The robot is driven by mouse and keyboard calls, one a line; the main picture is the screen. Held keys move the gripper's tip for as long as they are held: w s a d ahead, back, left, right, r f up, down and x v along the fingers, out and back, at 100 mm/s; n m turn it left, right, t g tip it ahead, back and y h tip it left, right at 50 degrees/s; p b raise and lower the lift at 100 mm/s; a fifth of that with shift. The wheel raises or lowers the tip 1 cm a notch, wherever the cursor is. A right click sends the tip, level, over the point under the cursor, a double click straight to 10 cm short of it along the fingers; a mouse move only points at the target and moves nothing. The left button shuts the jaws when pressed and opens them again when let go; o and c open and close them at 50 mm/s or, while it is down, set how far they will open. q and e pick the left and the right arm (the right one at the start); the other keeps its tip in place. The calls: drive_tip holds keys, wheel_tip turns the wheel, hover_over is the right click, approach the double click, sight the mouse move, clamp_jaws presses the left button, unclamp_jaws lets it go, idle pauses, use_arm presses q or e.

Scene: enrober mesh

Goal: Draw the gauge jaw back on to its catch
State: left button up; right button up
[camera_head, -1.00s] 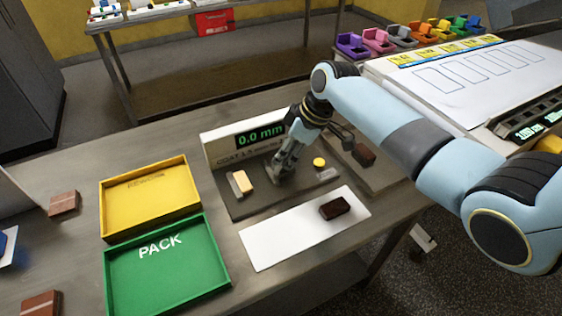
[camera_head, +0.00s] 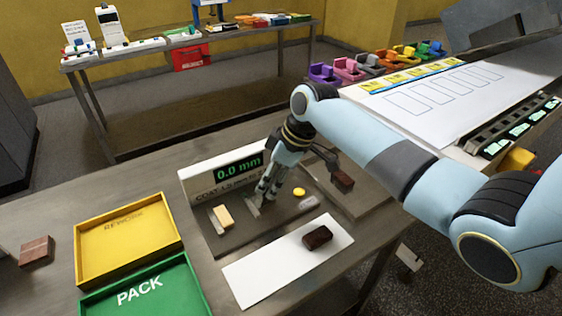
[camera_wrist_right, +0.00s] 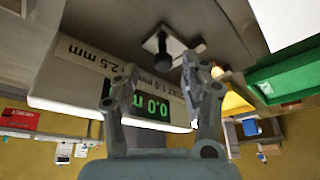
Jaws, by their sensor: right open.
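The gauge (camera_head: 202,240) is a dark base on the bench with a white back panel whose green display (camera_head: 238,172) reads 0.0 mm. A cream block (camera_head: 223,216) sits at its left end. My right gripper (camera_head: 262,196) is low over the middle of the base, open, beside a grey metal piece (camera_head: 252,206) that looks like the gauge jaw. In the right wrist view a dark knob (camera_wrist_right: 168,48) on a metal plate lies just past and between the fingertips (camera_wrist_right: 150,76); I cannot tell contact. The catch is not clearly identifiable. My left gripper is not in view.
A yellow button (camera_head: 299,192) is right of the gripper. A dark chocolate (camera_head: 318,237) lies on a white sheet (camera_head: 255,278) in front. Yellow REWORK (camera_head: 85,236) and green PACK (camera_head: 193,283) trays stand left. Another dark piece (camera_head: 343,182) is behind right.

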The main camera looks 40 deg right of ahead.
drive_tip(key=v, duration=0.9)
drive_tip(key=shift+d+r, duration=0.15)
drive_tip(key=shift+r, duration=0.2)
drive_tip(key=shift+s, duration=0.15)
